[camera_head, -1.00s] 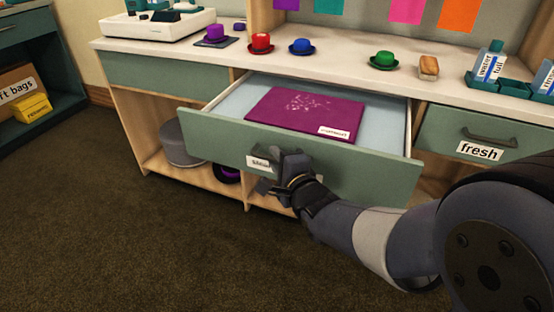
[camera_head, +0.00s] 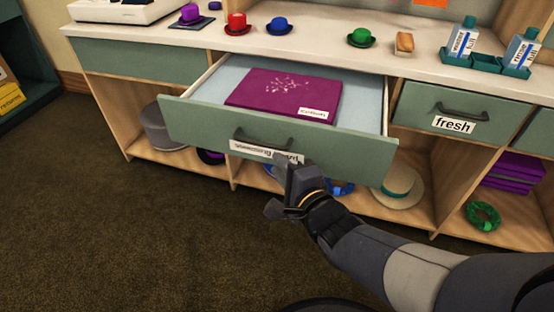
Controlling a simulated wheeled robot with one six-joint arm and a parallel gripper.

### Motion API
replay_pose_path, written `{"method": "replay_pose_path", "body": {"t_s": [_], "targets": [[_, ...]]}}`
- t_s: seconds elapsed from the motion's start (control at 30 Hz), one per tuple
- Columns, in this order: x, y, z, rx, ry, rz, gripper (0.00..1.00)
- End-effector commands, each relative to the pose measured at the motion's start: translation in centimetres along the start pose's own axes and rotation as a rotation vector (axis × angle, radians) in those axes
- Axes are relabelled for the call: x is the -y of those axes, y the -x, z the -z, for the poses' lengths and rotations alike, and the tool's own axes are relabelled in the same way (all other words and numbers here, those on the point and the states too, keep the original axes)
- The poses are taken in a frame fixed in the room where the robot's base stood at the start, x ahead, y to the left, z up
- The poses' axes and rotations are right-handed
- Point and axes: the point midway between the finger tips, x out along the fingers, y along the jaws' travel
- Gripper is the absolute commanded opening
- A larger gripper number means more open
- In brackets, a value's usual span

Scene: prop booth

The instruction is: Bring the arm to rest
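My gripper (camera_head: 276,189) is in front of the open middle drawer (camera_head: 350,152), just below and right of its dark handle (camera_head: 262,141). The fingers look spread apart with nothing between them. The gripper overlaps the end of the drawer's white label in the picture, and the handle shows free of it. My arm reaches in from the lower right. The drawer is pulled well out and holds a flat purple packet (camera_head: 280,92) with a white label.
The counter (camera_head: 330,47) carries small purple, red, blue and green hats, a brown item and bottles in a teal tray (camera_head: 485,62). A shut drawer labelled "fresh" (camera_head: 425,105) is at right. A straw hat (camera_head: 398,187) lies on the shelf below. The carpet (camera_head: 130,235) at left is clear.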

Motion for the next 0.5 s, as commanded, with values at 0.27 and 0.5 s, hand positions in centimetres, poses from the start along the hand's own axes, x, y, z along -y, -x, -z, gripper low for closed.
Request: {"method": "replay_pose_path", "body": {"t_s": [0.27, 0.5], "targets": [[-0.1, -0.2, 0.0, 0.0, 0.0, 0.0, 0.21], [-0.3, -2.8, 0.0, 0.002, 0.0, -0.001, 0.21]]}}
